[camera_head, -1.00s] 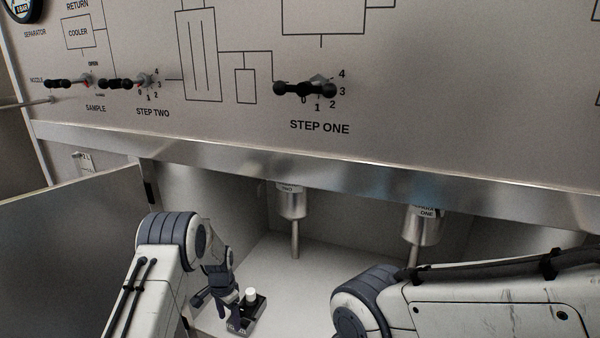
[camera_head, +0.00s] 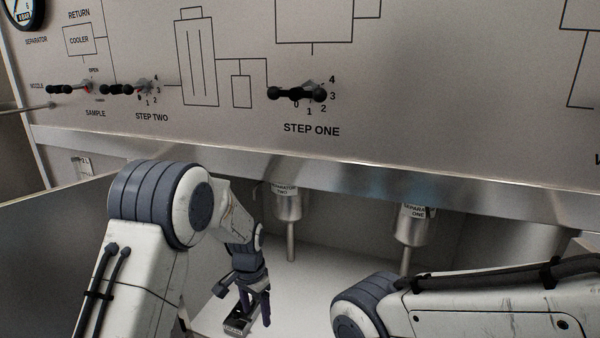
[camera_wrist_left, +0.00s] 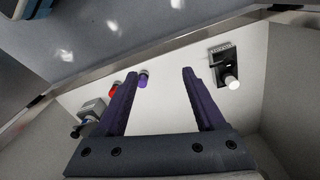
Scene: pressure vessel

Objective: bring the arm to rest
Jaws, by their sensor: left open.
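My left gripper (camera_head: 258,308) hangs at the end of my left arm over the white floor of the cabinet, in the head view. In the left wrist view its two purple fingers (camera_wrist_left: 160,74) are spread apart with nothing between them. A small dark holder (camera_head: 236,327) stands on the cabinet floor, partly hidden behind the gripper. In the left wrist view the holder (camera_wrist_left: 219,57) with a white-capped vial (camera_wrist_left: 231,82) is to the right of the fingers, apart from them. Only a link of my right arm shows; its gripper is out of view.
Two metal separator outlets (camera_head: 288,205) (camera_head: 412,225) hang above the cabinet floor. A metal ledge (camera_head: 330,178) runs below the panel with STEP ONE handle (camera_head: 297,94). Red-capped (camera_wrist_left: 113,91) and purple-capped (camera_wrist_left: 143,79) items and a grey device (camera_wrist_left: 92,109) show beyond the left finger.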

